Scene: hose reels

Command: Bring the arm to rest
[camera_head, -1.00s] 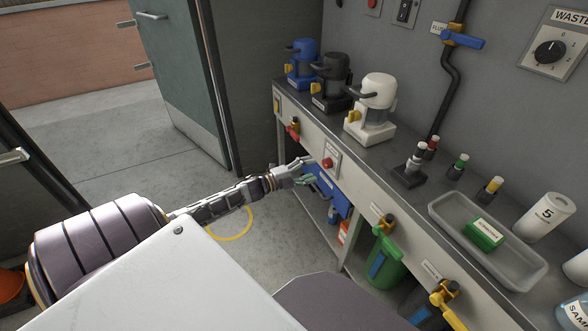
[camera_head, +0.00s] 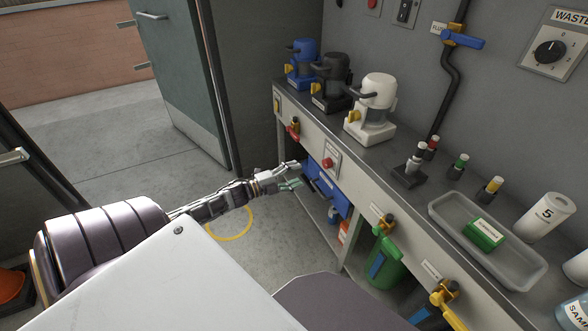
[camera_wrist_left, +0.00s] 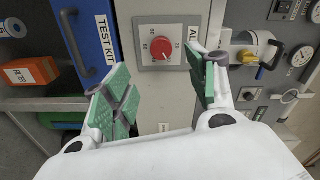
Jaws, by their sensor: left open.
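My left gripper (camera_head: 292,174) is open and empty in front of the bench's front panel, in the head view. Its green-padded fingers (camera_wrist_left: 158,95) are spread wide in the left wrist view. Past the gap between them is a red dial (camera_wrist_left: 161,48) on a grey plate, apart from the fingers. The same dial (camera_head: 328,163) shows in the head view, to the right of the gripper. A blue case (camera_wrist_left: 88,35) marked TEST KIT is left of the dial in the wrist view. My right gripper is not in view.
The bench (camera_head: 315,135) carries blue (camera_head: 302,66), black (camera_head: 332,84) and white (camera_head: 374,108) pump-like units. A grey tray (camera_head: 515,272) holds a green box (camera_head: 484,234).

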